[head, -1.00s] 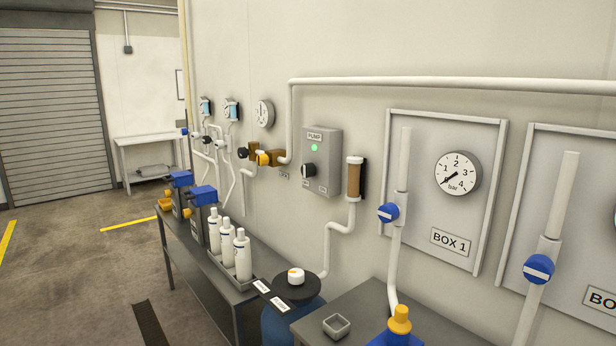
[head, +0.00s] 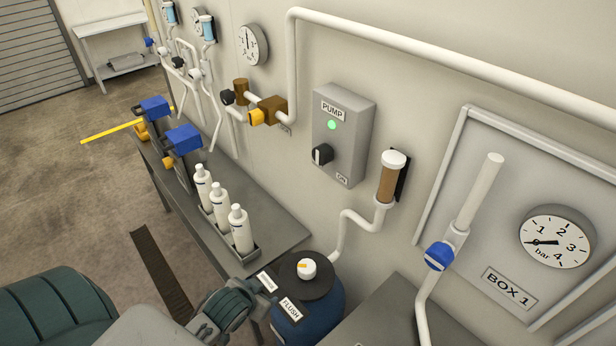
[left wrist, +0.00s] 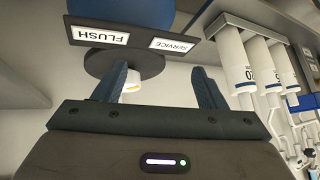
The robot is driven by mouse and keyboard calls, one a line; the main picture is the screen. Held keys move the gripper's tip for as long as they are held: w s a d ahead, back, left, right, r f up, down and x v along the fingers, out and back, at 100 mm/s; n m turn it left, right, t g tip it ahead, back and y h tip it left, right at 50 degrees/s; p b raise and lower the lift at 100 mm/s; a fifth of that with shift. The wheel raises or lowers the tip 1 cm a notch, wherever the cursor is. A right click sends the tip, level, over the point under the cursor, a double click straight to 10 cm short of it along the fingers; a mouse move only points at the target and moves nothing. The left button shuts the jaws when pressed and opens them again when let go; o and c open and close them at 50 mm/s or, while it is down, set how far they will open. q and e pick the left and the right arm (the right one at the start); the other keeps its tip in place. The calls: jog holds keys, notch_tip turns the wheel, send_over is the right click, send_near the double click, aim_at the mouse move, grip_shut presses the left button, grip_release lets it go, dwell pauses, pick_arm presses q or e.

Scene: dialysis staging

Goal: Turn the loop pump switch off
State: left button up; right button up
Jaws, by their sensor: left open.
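The grey pump box (head: 352,115) is on the wall, with a PUMP label and a lit green lamp (head: 331,125). The black rotary switch (head: 321,154) is low on its face, and an ON label (head: 342,179) is at its lower right. My left gripper comes in from the lower left in the head view, below and left of the box and apart from it. In the left wrist view my left gripper (left wrist: 162,86) is open with nothing between its fingers. The switch is not seen in that view. My right gripper is in neither view.
A blue tank (head: 318,315) with a white knob (head: 306,268) and SERVICE/FLUSH labels stands close to my left gripper. White bottles (head: 219,207) stand in a tray on the bench (head: 275,225). A brown filter (head: 388,180) is right of the box.

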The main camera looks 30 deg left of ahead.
pick_arm(q)
notch_tip(320, 180, up, 12)
jog(key=w+f+t+p, duration=0.1)
jog(key=w+t+p, duration=0.1)
jog(key=m+t+h, duration=0.5)
jog(key=t+h, duration=0.2)
jog(key=t, duration=0.1)
send_near(317, 158)
jog(key=shift+h, duration=0.3)
jog(key=b+x, duration=0.7)
jog(key=b, duration=0.6)
jog(key=shift+w, duration=0.2)
jog(key=shift+w+d+b, duration=0.2)
jog(key=shift+w+b, duration=0.15)
jog(key=shift+w, duration=0.2)
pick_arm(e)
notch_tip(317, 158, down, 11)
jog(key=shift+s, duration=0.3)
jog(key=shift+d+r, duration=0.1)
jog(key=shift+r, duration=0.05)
pick_arm(q)
jog(key=c, duration=1)
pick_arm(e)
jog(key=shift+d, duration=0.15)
